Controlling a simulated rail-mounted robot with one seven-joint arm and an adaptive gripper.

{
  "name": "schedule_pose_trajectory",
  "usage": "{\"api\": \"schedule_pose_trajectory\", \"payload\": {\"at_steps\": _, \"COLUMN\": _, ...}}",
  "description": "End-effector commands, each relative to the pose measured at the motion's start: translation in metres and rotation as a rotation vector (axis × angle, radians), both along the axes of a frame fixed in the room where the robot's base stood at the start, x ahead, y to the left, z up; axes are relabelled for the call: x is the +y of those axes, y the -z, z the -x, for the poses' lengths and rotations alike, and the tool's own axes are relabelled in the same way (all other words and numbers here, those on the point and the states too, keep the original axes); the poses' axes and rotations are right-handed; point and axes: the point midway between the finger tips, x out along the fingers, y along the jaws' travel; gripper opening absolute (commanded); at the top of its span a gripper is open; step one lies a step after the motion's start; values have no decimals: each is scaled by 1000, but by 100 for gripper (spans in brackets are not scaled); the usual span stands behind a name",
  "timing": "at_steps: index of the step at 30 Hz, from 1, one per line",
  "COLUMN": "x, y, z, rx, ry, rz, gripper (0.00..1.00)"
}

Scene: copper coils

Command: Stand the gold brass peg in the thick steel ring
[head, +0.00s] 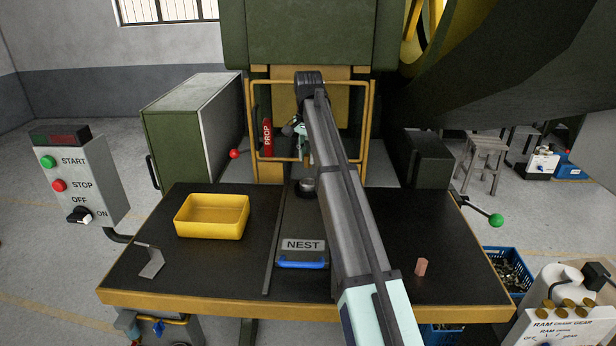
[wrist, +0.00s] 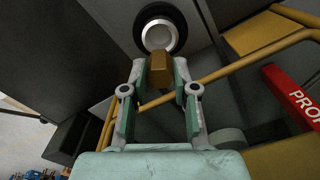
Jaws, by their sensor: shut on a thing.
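In the wrist view my gripper (wrist: 160,82) is shut on the gold brass peg (wrist: 161,70), whose end sticks out past the fingertips. Beyond the peg is a round ring with a dark outer band (wrist: 141,22) and a pale inside, which I take for the thick steel ring. The peg's end shows just below the ring's opening in that picture, and I cannot tell the gap between them. In the head view the ring (head: 307,187) sits on the press bed behind the NEST plate. My gripper (head: 300,130) is above it there, small and partly hidden by my arm.
A yellow tray (head: 212,217) stands on the left of the dark table, with a bent metal piece (head: 150,262) near it. A small copper-coloured cylinder (head: 421,267) stands on the right. A yellow guard frame (head: 372,125) and red PROP bar (head: 267,137) are close to my gripper.

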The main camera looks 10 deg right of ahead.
Motion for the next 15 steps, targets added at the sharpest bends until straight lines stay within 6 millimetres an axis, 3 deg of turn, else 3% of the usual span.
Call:
{"api": "schedule_pose_trajectory", "payload": {"at_steps": 3, "x": 0, "y": 17, "z": 2, "rx": 1, "ry": 0, "rz": 0, "gripper": 0}}
{"api": "schedule_pose_trajectory", "payload": {"at_steps": 15, "x": 0, "y": 51, "z": 1, "rx": 1, "ry": 0, "rz": 0, "gripper": 0}}
